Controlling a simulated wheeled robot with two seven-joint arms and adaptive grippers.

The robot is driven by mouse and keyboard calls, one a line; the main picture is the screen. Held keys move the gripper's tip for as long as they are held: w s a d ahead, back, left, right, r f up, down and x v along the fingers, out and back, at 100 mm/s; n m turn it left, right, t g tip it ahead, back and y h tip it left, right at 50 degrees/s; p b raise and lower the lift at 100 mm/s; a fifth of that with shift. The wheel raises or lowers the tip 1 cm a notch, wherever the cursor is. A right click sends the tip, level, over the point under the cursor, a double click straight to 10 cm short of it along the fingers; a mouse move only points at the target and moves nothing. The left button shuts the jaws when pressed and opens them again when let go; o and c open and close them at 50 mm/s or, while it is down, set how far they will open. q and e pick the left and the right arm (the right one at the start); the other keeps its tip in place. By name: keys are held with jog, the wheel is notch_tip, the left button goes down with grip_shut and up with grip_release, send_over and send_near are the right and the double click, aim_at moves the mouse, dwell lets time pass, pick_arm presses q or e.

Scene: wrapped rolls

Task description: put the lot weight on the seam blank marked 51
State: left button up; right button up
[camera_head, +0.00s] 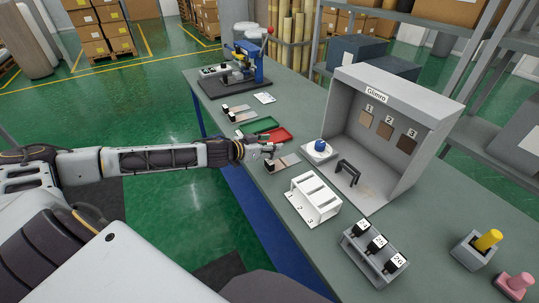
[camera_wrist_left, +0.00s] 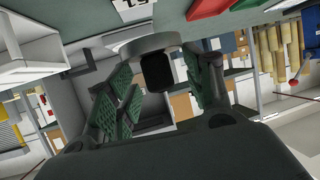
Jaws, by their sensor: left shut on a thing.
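My left gripper (camera_head: 268,149) is over the near edge of the bench, just above a pale seam blank (camera_head: 286,162) with a black block at its end. In the left wrist view the gripper (camera_wrist_left: 160,90) is shut on the lot weight (camera_wrist_left: 148,42), a grey disc with a dark knob between the green-padded fingers. A white label (camera_wrist_left: 133,8) with black digits shows past the disc, cut off by the frame edge; it looks like an upside-down 51. Whether the disc touches the blank is hidden. My right gripper is not in view.
A white plate with a blue knob (camera_head: 319,148) is close right of the gripper, before an open grey booth (camera_head: 390,140). A red tray (camera_head: 279,135) and green tray (camera_head: 258,125) lie behind. A white slotted rack (camera_head: 315,198) and black numbered blocks (camera_head: 376,246) stand nearer.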

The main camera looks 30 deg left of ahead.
pick_arm(q)
jog(key=shift+r, duration=0.1)
jog(key=shift+f, duration=2)
jog(key=o, duration=0.9)
jog(key=shift+o, duration=1.5)
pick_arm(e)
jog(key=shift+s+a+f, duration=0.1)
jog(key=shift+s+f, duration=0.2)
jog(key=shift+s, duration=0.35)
